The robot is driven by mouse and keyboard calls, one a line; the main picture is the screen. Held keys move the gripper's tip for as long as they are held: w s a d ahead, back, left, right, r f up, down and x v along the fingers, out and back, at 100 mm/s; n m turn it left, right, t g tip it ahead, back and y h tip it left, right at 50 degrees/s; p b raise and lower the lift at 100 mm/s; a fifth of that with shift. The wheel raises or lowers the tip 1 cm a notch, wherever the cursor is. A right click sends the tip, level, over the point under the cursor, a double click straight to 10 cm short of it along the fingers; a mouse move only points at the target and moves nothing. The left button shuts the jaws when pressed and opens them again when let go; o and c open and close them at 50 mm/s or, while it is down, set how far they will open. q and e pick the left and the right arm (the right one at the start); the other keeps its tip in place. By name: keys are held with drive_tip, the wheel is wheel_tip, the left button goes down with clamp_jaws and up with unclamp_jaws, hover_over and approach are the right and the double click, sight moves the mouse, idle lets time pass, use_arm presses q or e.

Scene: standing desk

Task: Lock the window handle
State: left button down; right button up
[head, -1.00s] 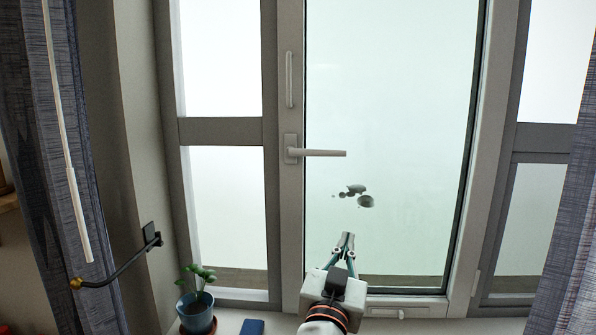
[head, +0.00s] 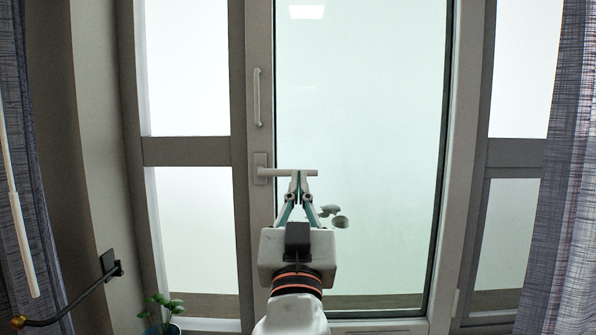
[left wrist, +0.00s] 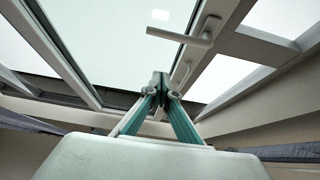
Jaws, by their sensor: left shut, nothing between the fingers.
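The white window handle (head: 280,172) sits on a plate on the left upright of the glazed middle sash. Its lever lies horizontal, pointing right. It also shows in the left wrist view (left wrist: 178,36), above my fingers. My left gripper (head: 299,178) is shut and empty, its fingertips overlapping the lever in the head view. In the left wrist view, its fingertips (left wrist: 160,80) show apart from the lever, so contact cannot be told. My right gripper is not in view.
A slim vertical pull bar (head: 257,97) is on the frame above the handle. Curtains (head: 566,200) hang at both sides. A dark curtain holdback (head: 75,300) and a green plant (head: 163,305) are at lower left. Grey blobs (head: 335,217) show against the glass, right of my gripper.

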sight(288, 171)
use_arm(q)
drive_tip(key=p+x, duration=0.2)
drive_tip(key=x, duration=0.7)
drive_tip(key=shift+w+a+f, duration=0.1)
drive_tip(key=shift+w+f, duration=0.25)
drive_tip(key=shift+f, duration=0.55)
drive_tip(key=shift+w+f, duration=0.3)
drive_tip(key=shift+f, duration=0.6)
